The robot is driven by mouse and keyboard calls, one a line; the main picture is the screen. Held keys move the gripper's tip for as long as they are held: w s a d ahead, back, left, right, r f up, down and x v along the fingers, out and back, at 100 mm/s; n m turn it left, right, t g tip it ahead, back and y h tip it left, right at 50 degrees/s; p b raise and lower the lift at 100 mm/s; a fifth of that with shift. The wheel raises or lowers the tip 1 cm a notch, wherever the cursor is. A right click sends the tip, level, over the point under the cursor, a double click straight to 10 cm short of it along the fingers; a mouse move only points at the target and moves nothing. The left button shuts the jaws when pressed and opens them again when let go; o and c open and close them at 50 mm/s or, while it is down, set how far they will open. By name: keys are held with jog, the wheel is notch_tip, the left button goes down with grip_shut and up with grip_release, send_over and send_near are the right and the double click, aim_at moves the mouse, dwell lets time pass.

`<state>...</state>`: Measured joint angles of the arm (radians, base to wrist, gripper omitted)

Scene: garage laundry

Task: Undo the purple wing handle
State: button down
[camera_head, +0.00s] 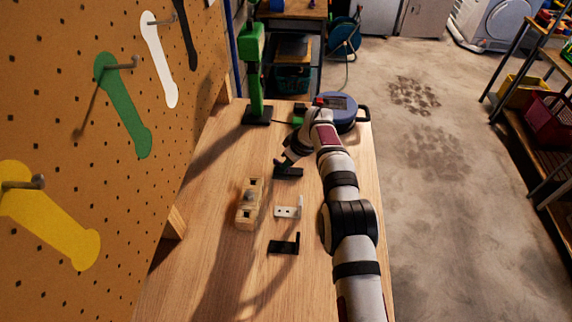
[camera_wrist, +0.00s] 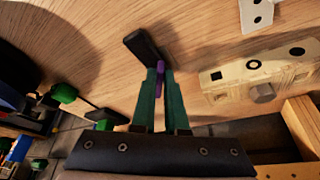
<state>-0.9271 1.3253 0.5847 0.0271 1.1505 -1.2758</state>
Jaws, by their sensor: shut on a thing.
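The purple wing handle (camera_wrist: 160,68) shows as a narrow purple strip between my gripper's two teal fingers in the wrist view. My gripper (camera_wrist: 160,80) is shut on it, and the fingers hide much of it. The handle is at a black bracket (camera_wrist: 142,46) on the wooden bench. In the head view my gripper (camera_head: 289,160) reaches down to this black bracket (camera_head: 289,173), the farthest of three brackets. The handle cannot be made out in the head view.
A white bracket (camera_head: 288,211) and another black bracket (camera_head: 284,246) stand nearer on the bench. A wooden block with a bolt (camera_head: 249,204) is to their left. A green stand (camera_head: 256,75) and a blue round device (camera_head: 338,108) are at the far end. The pegboard (camera_head: 75,130) borders the left.

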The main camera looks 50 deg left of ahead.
jog(key=shift+w+f+n, duration=0.15)
jog(key=shift+w+n, duration=0.05)
jog(key=shift+n, duration=0.3)
jog(key=shift+d+n+g, duration=0.15)
jog(key=shift+n+g, duration=0.15)
jog(key=c, duration=0.9)
grip_release()
jog(key=shift+c, duration=0.2)
jog(key=v, duration=1.6)
jog(key=shift+a, duration=0.25)
